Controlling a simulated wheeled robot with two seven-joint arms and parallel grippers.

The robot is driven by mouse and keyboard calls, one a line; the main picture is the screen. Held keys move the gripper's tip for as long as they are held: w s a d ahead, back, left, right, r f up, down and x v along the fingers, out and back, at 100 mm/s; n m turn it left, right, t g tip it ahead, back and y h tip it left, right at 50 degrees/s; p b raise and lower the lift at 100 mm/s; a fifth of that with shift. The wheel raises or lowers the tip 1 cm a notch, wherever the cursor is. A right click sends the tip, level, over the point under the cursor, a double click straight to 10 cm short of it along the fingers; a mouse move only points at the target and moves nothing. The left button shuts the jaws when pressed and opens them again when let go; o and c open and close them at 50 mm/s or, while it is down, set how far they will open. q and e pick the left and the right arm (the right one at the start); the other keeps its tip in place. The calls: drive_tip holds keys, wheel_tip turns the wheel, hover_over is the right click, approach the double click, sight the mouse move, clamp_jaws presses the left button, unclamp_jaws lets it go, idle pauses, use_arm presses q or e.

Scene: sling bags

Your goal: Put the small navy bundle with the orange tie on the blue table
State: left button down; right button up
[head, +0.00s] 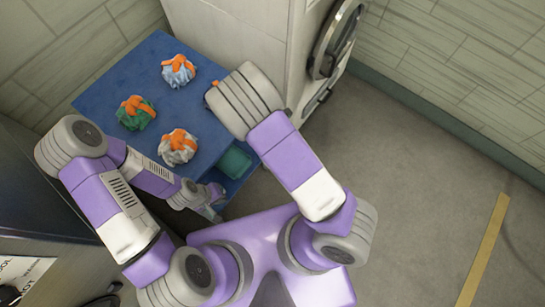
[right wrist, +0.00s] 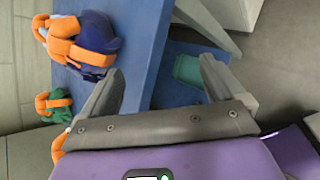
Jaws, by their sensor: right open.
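The navy bundle with the orange tie (right wrist: 100,34) sits on the blue table (right wrist: 150,50) near its edge in the right wrist view. In the head view my right arm covers nearly all of that spot; only a bit of orange (head: 212,86) shows beside the wrist. My right gripper (right wrist: 160,72) is open and empty, its left finger close to the bundle; I cannot tell whether they touch. In the head view the right fingers are hidden under the arm. My left gripper (head: 212,203) is low by the table's near edge, its jaws too small to read.
Light blue (head: 178,70), green (head: 136,113) and grey (head: 178,147) bundles with orange ties stand on the table. A teal bin (head: 235,162) sits lower beside the table's near right edge. A white machine (head: 235,30) stands behind. Floor at right is clear.

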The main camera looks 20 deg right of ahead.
drive_tip(key=s+d+f+m+g, duration=0.3)
drive_tip(key=s+f+m+g, duration=0.2)
drive_tip(key=s+f+m, duration=0.6)
drive_tip(key=s+a+m+g+y, duration=0.1)
drive_tip(key=s+m+g, duration=0.1)
drive_tip(key=m, duration=0.8)
drive_tip(key=s+a+m+g+y, duration=0.1)
drive_tip(key=s+m, duration=0.3)
drive_tip(key=m, duration=0.6)
drive_tip(key=shift+a+g+y, duration=0.4)
drive_tip(key=shift+a+g, duration=0.05)
drive_tip(key=shift+g, duration=0.25)
